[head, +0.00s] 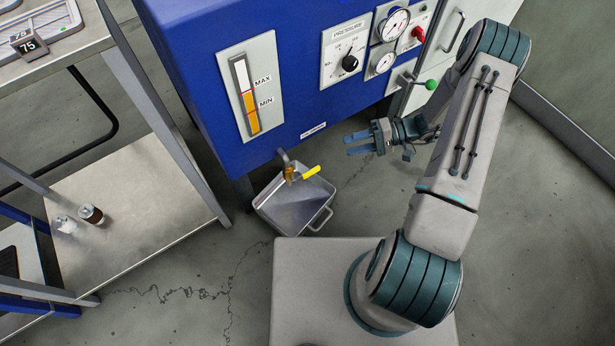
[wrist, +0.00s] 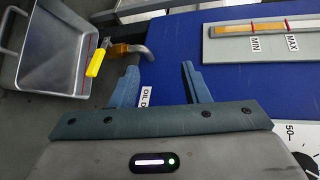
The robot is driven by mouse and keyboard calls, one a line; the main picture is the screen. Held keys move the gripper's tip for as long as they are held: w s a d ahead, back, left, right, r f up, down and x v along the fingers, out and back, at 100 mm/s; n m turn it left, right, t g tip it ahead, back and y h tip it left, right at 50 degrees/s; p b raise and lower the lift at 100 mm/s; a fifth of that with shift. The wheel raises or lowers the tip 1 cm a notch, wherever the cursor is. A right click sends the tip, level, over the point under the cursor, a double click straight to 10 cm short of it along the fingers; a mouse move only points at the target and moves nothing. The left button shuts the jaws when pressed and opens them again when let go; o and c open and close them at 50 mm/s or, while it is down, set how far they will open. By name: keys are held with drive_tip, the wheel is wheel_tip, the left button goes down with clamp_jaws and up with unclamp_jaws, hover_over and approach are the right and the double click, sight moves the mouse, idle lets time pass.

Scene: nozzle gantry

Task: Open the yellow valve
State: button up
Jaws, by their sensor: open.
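The yellow valve handle (head: 311,172) sits on a small brass valve (head: 289,174) at the end of a drain pipe low on the blue machine. In the wrist view the yellow valve handle (wrist: 98,62) is at upper left, sticking out from the brass body (wrist: 121,49). My gripper (head: 358,143) is to the right of the valve in the head view, apart from it. In the wrist view my gripper (wrist: 160,80) has its two blue fingers spread with nothing between them.
A grey metal pan (head: 292,203) stands on the floor under the valve. A metal shelf table (head: 140,205) stands at left.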

sight(316, 172)
wheel_tip(316, 172, down, 19)
drive_tip(key=m+t+y+b, duration=0.3)
drive_tip(key=t+b, duration=0.2)
drive_tip(key=b, duration=0.1)
drive_tip(key=a+b, duration=0.1)
drive_tip(key=a, duration=0.3)
drive_tip(key=w+a, duration=0.1)
drive_tip(key=a, duration=0.4)
drive_tip(key=a+b, duration=0.1)
drive_tip(key=a, duration=0.3)
drive_tip(key=shift+w+a+r+b, duration=0.2)
drive_tip(key=shift+w+r+b, duration=0.1)
drive_tip(key=shift+w, duration=0.1)
clamp_jaws()
